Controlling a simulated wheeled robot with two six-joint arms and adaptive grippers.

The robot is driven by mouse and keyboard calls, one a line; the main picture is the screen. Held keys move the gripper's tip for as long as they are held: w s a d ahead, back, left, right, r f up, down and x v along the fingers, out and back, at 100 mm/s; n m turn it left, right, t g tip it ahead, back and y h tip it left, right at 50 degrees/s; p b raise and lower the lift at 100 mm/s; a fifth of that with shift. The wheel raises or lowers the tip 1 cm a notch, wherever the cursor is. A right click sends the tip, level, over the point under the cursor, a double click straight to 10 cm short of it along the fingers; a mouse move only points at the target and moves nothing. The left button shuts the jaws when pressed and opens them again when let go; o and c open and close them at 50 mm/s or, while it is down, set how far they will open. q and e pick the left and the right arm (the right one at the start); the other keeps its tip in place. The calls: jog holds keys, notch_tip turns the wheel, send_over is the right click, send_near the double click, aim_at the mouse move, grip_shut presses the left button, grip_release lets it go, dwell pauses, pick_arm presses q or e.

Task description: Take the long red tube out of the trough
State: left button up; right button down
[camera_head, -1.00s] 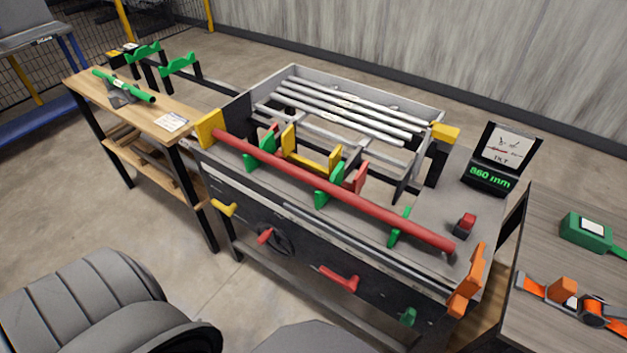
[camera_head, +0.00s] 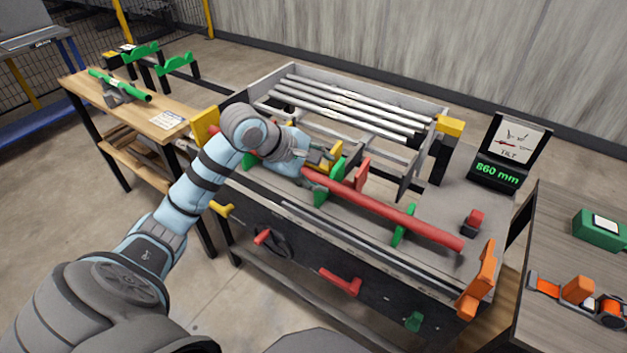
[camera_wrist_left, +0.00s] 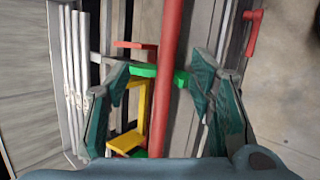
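The long red tube (camera_head: 395,212) lies along the front of the grey bench, across green supports (camera_head: 402,228). Its middle-left part is hidden behind my left gripper (camera_head: 318,160), which is over the tube left of the middle. In the left wrist view, the red tube (camera_wrist_left: 172,50) runs between the two spread fingers of my left gripper (camera_wrist_left: 165,80). The gripper is open, with a gap visible on both sides of the tube. A green support (camera_wrist_left: 160,72) crosses at the tube ahead of the fingers. I cannot tell which part is the trough. My right gripper is not in view.
Yellow (camera_head: 205,125) and orange (camera_head: 478,280) end pieces stand at the bench's ends. A red upright (camera_head: 362,174) is close behind the tube. Several pale tubes (camera_head: 350,105) lie in the rack behind. A display (camera_head: 497,172) reads 860 mm. A side table (camera_head: 560,250) stands right.

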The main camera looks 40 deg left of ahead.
aim_at(311, 175)
pick_arm(q)
jog(key=a+y, duration=0.3)
jog(key=a, duration=0.3)
jog(key=x, duration=0.4)
jog(key=s+b+x, duration=0.1)
jog(key=x, duration=0.3)
jog(key=a+f+x, duration=0.1)
jog(key=x, duration=0.3)
jog(key=shift+s+a+b, duration=0.1)
jog(key=shift+b, duration=0.3)
jog(key=shift+w+f+g, duration=0.25)
jog(key=shift+g, duration=0.05)
grip_shut()
jog(key=shift+r, duration=0.1)
